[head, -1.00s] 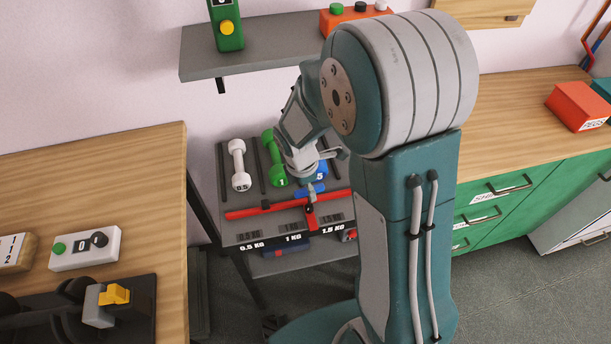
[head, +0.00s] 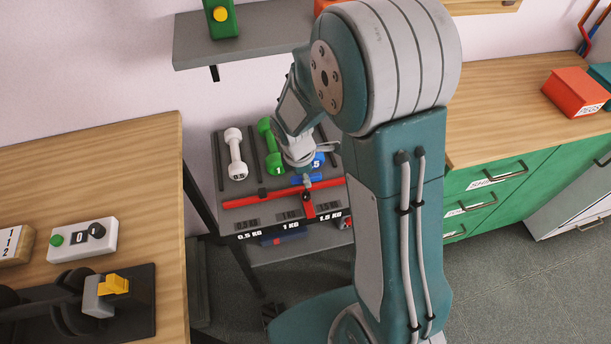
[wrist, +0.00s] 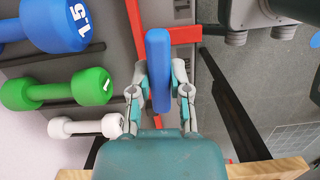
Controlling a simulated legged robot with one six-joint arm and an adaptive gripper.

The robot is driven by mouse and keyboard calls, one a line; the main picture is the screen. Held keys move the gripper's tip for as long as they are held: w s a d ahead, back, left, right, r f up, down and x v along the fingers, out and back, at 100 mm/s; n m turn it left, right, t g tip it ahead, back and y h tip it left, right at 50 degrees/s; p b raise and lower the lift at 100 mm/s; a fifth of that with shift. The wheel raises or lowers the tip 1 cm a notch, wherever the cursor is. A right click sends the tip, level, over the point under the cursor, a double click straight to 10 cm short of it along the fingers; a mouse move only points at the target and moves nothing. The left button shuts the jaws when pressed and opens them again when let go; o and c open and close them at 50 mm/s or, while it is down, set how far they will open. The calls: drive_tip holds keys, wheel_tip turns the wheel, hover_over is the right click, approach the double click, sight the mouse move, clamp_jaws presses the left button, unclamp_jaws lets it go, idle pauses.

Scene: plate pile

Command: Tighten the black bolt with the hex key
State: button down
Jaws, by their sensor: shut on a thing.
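My gripper (wrist: 159,92) is shut on a blue bar-shaped handle (wrist: 158,50), which looks like the hex key's handle. In the head view the handle (head: 307,179) sits just under my gripper (head: 305,168), above a red T-shaped bar (head: 250,200) on the front of the dumbbell rack. A small black round part (head: 306,196), probably the black bolt, shows on the red bar just below the handle. I cannot tell whether the key's tip sits in it. In the wrist view the handle hides the bolt and the key's tip.
White (head: 236,154), green (head: 268,145) and blue (head: 318,160) dumbbells lie on the rack behind my gripper. A wooden table (head: 120,160) stands at the left and a green-drawer bench (head: 500,150) at the right. A grey wall shelf (head: 270,35) hangs above.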

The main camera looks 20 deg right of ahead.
drive_tip(key=m, duration=0.4)
drive_tip(key=shift+g, duration=0.3)
drive_tip(key=m, duration=0.4)
drive_tip(key=shift+g+y, duration=0.3)
drive_tip(key=m+y, duration=0.1)
drive_tip(key=m, duration=0.6)
drive_tip(key=shift+d, duration=0.1)
drive_tip(key=c, duration=0.5)
unclamp_jaws()
wheel_tip(320, 180, up, 12)
drive_tip(key=w, duration=0.2)
drive_tip(key=shift+f, duration=0.15)
